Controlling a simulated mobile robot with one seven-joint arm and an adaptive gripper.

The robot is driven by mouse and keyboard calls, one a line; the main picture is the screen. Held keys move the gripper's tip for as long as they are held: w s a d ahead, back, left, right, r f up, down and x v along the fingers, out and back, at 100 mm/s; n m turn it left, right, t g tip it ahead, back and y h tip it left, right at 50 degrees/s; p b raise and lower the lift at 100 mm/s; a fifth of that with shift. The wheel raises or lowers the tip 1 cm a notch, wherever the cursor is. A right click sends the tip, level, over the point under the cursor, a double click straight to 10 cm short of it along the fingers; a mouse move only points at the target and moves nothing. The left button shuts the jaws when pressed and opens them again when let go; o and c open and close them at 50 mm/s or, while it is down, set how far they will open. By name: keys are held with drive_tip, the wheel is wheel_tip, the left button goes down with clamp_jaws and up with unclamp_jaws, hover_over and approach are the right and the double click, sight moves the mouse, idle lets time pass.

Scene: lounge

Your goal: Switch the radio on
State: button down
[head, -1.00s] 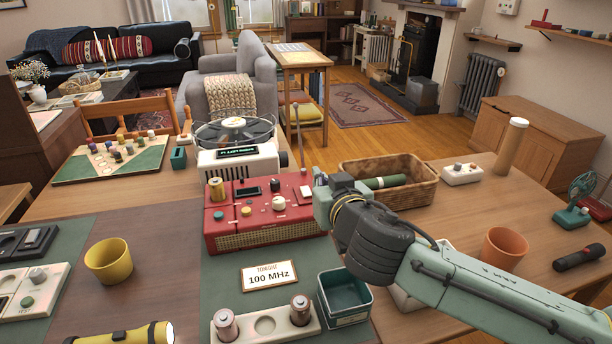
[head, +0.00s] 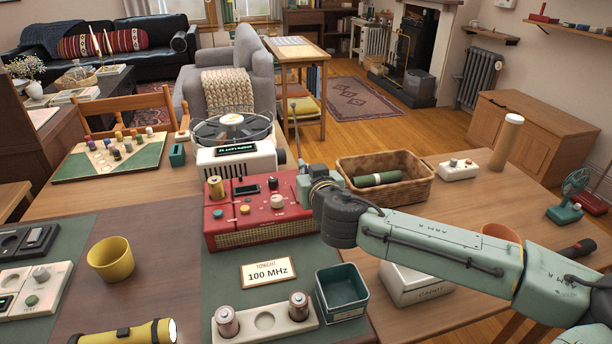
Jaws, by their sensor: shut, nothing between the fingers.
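The red radio (head: 262,222) stands on the green mat beyond the card. Its small display (head: 246,190) is dark.
A card reading "100 MHz" (head: 268,272) lies before the radio. A battery holder (head: 264,334) with two batteries and a teal box (head: 342,294) are nearer.

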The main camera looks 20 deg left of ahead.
drive_tip(key=shift+f, duration=1.1)
drive_tip(key=shift+w+f+b, duration=0.1)
drive_tip(key=shift+f+b, duration=0.3)
drive_tip(key=shift+r, duration=0.1)
drive_tip(key=r+p, duration=0.3)
drive_tip(key=r, duration=0.1)
drive_tip(key=shift+w+a+p, duration=0.3)
drive_tip(key=shift+p, duration=0.05)
drive_tip(key=r+b+v, duration=0.1)
drive_tip(key=b+v, duration=0.1)
drive_tip(key=v, duration=0.8)
drive_tip(key=shift+b, duration=0.3)
